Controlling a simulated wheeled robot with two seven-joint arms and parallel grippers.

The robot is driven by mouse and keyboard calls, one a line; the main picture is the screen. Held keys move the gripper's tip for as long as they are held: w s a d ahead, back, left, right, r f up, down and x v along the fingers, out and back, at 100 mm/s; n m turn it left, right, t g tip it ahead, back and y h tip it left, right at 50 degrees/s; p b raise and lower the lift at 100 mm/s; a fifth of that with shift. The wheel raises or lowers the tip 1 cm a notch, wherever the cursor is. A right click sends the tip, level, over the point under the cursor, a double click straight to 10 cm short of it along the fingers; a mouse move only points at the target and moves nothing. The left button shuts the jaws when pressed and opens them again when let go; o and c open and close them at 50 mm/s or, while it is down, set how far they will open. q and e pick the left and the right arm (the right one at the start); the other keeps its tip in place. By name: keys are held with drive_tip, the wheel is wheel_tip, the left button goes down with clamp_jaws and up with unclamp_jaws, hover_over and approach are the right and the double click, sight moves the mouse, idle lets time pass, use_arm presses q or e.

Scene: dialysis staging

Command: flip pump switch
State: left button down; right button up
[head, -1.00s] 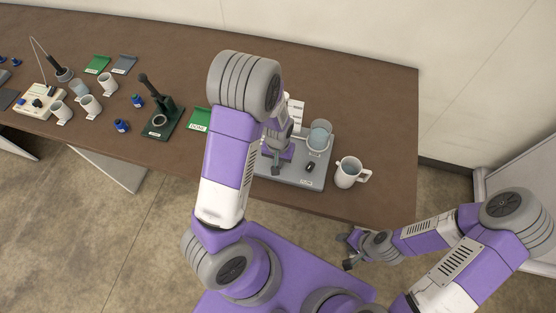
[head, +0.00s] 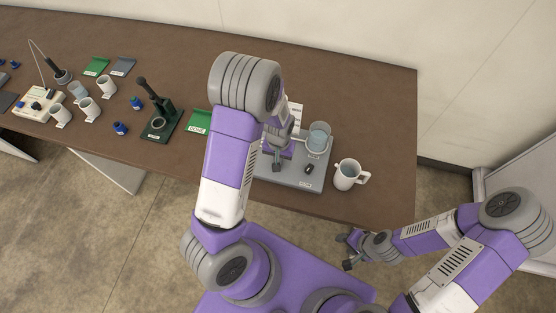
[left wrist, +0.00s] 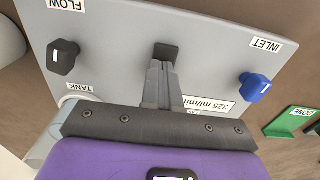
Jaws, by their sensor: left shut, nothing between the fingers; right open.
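The grey pump board (head: 290,180) sits near the table's front edge, partly hidden by my left arm. My left gripper (left wrist: 163,68) is shut and empty over the board. In the left wrist view its fingertips are at a small dark block (left wrist: 167,51), probably the switch; I cannot tell whether they touch. A black knob (left wrist: 62,57) is beside the FLOW label, and it also shows in the head view (head: 309,169). A blue knob (left wrist: 256,86) is beside the INLET label. My right gripper (head: 346,250) is open and empty, off the table's front edge.
A clear beaker (head: 319,138) stands on the board's right side. A white mug (head: 348,174) stands right of the board. A green DONE card (head: 198,121), a dark green stand (head: 161,120) and several mugs are to the left. The table's back right is clear.

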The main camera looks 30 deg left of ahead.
use_arm(q)
drive_tip(key=r+p, duration=0.3)
drive_tip(key=r, duration=0.1)
drive_tip(key=shift+s+d, duration=0.1)
drive_tip(key=shift+s, duration=0.2)
wheel_tip(320, 180, up, 10)
drive_tip(key=p, duration=0.1)
drive_tip(key=shift+p, duration=0.35)
